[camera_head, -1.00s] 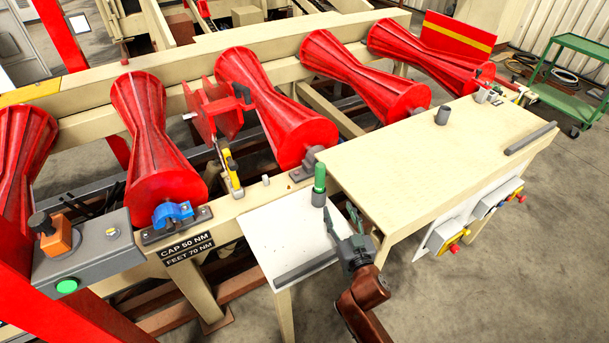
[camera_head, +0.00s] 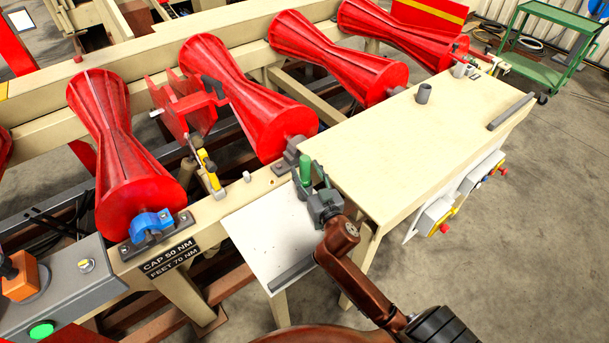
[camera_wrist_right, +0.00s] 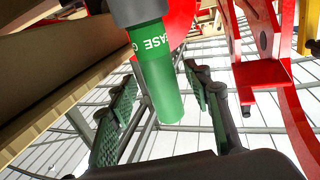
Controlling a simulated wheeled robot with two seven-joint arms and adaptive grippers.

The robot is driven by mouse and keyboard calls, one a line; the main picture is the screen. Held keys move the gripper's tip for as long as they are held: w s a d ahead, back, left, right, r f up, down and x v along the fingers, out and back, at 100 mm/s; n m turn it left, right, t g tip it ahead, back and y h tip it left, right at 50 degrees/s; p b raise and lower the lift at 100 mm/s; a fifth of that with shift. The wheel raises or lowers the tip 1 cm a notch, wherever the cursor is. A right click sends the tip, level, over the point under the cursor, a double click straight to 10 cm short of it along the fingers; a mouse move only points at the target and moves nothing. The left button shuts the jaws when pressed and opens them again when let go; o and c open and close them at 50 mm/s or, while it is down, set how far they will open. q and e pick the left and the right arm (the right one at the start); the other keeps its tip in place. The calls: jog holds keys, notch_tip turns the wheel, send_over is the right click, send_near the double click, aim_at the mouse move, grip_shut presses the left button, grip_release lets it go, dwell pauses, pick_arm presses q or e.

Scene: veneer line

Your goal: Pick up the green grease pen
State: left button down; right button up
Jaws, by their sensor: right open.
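The green grease pen (camera_head: 305,169) stands upright above the small white side shelf (camera_head: 252,240). In the right wrist view the pen (camera_wrist_right: 160,85) shows part of its white lettering, and one end sits in a dark grey holder (camera_wrist_right: 140,10). My right gripper (camera_head: 309,178) is at the pen, its fingers open. In the right wrist view the pen lies between the two green-padded fingers of the right gripper (camera_wrist_right: 165,110), with a visible gap on at least the right side. The holder is mostly hidden by the gripper in the head view. My left gripper is not in view.
A cream table (camera_head: 410,145) stands right of the shelf, with a grey cup (camera_head: 423,93) and a grey bar (camera_head: 511,111). Red rollers (camera_head: 245,100) line the back. A yellow-handled tool (camera_head: 208,170) stands left of the shelf. A grey bar (camera_head: 292,272) edges the shelf.

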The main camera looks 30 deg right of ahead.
jog(key=shift+w, duration=0.6)
jog(key=shift+c, duration=0.6)
grip_shut()
